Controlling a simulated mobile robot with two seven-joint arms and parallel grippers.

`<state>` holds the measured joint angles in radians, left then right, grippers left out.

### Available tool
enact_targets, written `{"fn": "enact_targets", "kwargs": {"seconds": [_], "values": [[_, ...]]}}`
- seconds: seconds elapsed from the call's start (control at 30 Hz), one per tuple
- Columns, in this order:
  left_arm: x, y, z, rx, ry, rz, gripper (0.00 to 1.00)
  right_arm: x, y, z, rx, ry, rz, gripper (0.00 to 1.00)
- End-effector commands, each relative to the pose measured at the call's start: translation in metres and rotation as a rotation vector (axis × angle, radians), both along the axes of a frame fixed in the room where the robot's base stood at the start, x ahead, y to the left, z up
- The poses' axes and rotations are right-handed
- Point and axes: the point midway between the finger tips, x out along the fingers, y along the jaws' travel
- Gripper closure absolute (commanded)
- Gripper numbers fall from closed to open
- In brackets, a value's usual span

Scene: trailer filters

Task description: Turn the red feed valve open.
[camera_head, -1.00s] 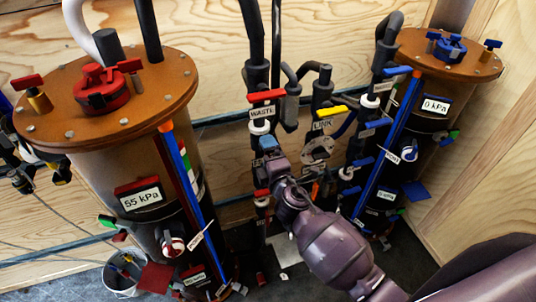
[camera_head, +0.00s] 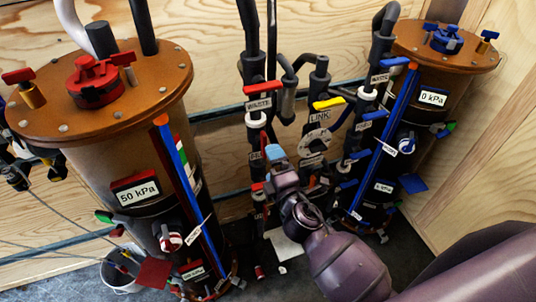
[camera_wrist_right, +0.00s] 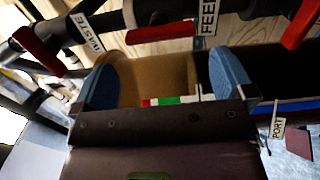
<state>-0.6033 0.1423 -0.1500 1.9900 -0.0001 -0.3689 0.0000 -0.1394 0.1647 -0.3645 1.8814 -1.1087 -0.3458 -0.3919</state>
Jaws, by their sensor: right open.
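In the right wrist view, a red handle (camera_wrist_right: 160,33) lies crosswise just left of the FEED label (camera_wrist_right: 208,18), above and beyond the fingertips. My right gripper (camera_wrist_right: 162,80) is open, its two blue fingertips apart with nothing gripped between them. A brown cylinder shows behind the gap. In the head view my right gripper (camera_head: 277,164) is low at the middle pipe stand, below the red WASTE handle (camera_head: 262,87). The feed valve is hard to make out there, partly hidden by the gripper and pipes. My left gripper is not in view.
A tank with red fittings (camera_head: 130,125) stands left, its display (camera_head: 136,193) reading 50 kPa. A tank with blue fittings (camera_head: 460,75) stands right, reading 0 kPa. The yellow LINK handle (camera_head: 328,103) and several pipes crowd the middle. A white bucket (camera_head: 118,275) sits low left.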

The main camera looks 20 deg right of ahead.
Motion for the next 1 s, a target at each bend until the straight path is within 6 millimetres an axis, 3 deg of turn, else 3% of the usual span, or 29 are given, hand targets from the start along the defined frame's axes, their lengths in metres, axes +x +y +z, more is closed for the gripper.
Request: {"fn": "enact_targets", "kwargs": {"seconds": [0.1, 0.3, 1.0], "values": [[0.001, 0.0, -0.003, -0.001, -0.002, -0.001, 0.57, -0.019, -0.001, -0.001, 0.001, 0.002, 0.0, 0.0], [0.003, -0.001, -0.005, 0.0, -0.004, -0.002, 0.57, -0.037, -0.001, -0.001, -0.001, 0.001, 0.0, 0.0], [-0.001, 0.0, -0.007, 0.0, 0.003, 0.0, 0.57, -0.042, -0.002, 0.0, 0.009, 0.0, 0.0, 0.0]]}}
